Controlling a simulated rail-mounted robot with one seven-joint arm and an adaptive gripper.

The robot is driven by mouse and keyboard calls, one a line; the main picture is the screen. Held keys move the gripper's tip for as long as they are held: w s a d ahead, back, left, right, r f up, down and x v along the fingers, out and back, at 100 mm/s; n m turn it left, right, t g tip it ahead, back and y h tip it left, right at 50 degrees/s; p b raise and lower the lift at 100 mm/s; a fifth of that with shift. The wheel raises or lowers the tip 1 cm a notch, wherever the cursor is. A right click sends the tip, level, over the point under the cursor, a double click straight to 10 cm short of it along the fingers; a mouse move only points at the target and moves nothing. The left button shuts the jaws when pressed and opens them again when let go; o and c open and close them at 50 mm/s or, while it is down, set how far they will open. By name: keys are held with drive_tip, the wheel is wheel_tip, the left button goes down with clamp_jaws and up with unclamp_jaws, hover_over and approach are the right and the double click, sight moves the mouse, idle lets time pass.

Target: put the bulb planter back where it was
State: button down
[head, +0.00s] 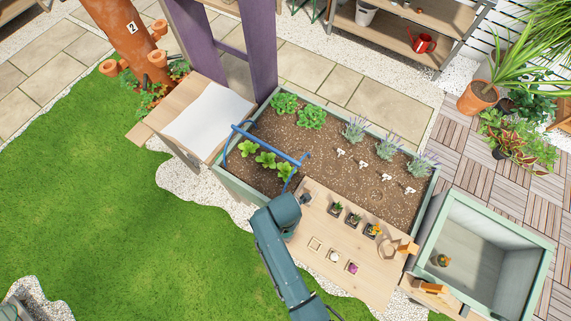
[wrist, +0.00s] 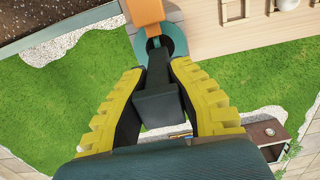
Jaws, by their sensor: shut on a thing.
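In the wrist view my gripper (wrist: 157,80) has its yellow ribbed fingers closed about a dark grey piece, which I take to be the bulb planter (wrist: 155,103). A dark stem runs from this piece towards an orange part and a teal round part at the top of the picture. Whether these all belong to one tool is not clear. In the head view my arm covers the gripper, by the front left corner of the wooden worktop (head: 317,278). A light wooden angular holder (head: 390,250) stands at the worktop's right end.
The soil bed (head: 330,130) holds green plants, lavender and white markers. A blue frame (head: 270,143) spans its left end. Several small pots (head: 353,220) stand on the worktop. A grey-green open crate (head: 545,262) is at right. Lawn (head: 110,200) lies free at left.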

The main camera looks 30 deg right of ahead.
drive_tip(key=c, duration=1.4)
unclamp_jaws()
drive_tip(key=shift+f, duration=0.15)
drive_tip(key=shift+c, duration=0.2)
drive_tip(key=o, duration=0.3)
